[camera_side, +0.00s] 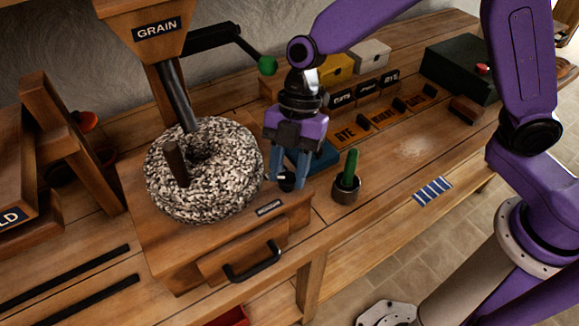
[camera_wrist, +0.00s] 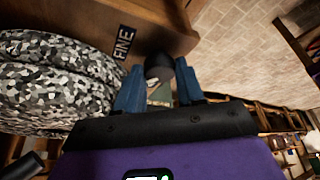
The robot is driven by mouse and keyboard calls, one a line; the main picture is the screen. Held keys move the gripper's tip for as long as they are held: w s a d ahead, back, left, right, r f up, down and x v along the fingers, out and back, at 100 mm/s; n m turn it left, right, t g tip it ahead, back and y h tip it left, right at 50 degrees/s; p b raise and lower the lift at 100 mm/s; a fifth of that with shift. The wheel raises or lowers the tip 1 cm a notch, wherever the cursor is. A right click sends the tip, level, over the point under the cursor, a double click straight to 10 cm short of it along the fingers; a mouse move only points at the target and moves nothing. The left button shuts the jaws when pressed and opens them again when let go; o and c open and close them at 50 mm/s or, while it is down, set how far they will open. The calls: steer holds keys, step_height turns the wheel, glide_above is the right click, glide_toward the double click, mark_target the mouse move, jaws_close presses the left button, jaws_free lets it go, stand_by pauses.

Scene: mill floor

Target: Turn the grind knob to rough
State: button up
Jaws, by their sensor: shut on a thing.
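The black grind knob (camera_side: 286,181) sits on top of the wooden mill box, beside the speckled millstone (camera_side: 222,140). My gripper (camera_side: 287,178) points down at it, with its blue fingers shut on the knob. In the wrist view the knob (camera_wrist: 158,68) shows between the two blue fingers of my gripper (camera_wrist: 159,85). A dark label reading FINE (camera_wrist: 124,43) is near the knob in that view. A small label (camera_side: 269,207) on the box's front edge is too small to read surely. No ROUGH label is readable.
The millstone stands close left of my gripper. A green-handled crank (camera_side: 267,65) is above and behind. A drawer handle (camera_side: 253,262) sticks out in front. Orange labelled plates (camera_side: 383,119) lie further back. The bench right of the cactus is mostly clear.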

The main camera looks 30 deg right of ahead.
mark_target(289, 172)
steer(key=shift+n, duration=0.4)
steer(key=o, duration=1)
steer(key=r, duration=0.1)
steer(key=w+d+r, duration=0.1)
steer(key=r, duration=0.1)
steer(key=shift+w+d, duration=0.3)
steer(key=shift+d, duration=0.05)
steer(key=w+d, duration=0.3)
steer(key=d, duration=0.1)
steer(key=w+d, duration=0.4)
steer(key=shift+d+f, duration=0.1)
steer(key=shift+d, duration=0.05)
steer(key=shift+o, duration=0.2)
